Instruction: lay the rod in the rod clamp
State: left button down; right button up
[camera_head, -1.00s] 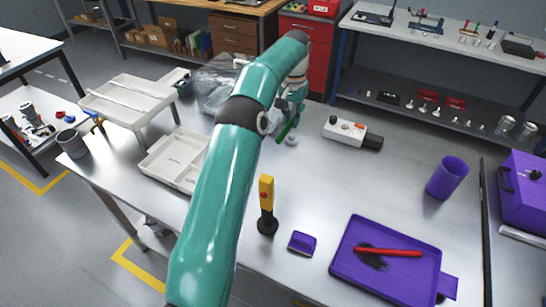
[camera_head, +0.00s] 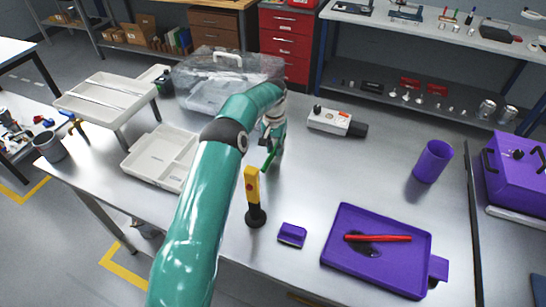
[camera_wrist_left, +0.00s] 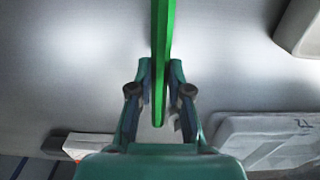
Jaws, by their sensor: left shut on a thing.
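A green rod (camera_head: 269,159) is in my left gripper (camera_head: 273,139), above the middle of the metal table. In the left wrist view the rod (camera_wrist_left: 162,45) stands between the two fingers (camera_wrist_left: 160,98), which are shut on it; it runs up out of the picture. In the head view my own arm and gripper hide part of it. A red rod (camera_head: 378,238) lies in a purple tray (camera_head: 335,258) at the front right. I cannot make out which thing is the rod clamp; it may be hidden behind my arm. My right gripper is not in view.
A yellow and black upright post (camera_head: 253,195) stands just in front of the held rod. A purple block (camera_head: 292,234), a purple cup (camera_head: 433,161) and a white and black device (camera_head: 330,120) stand around. A white compartment tray (camera_head: 150,165) is left. The table centre right is clear.

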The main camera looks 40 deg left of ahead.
aim_at(274, 150)
pick_arm(q)
notch_tip(274, 150, down, 3)
jog(key=shift+f+b, duration=0.15)
jog(key=shift+b, duration=0.35)
jog(key=c, duration=1.1)
grip_release()
jog(key=shift+r, duration=0.2)
notch_tip(274, 150, up, 12)
jog(key=shift+f, duration=0.1)
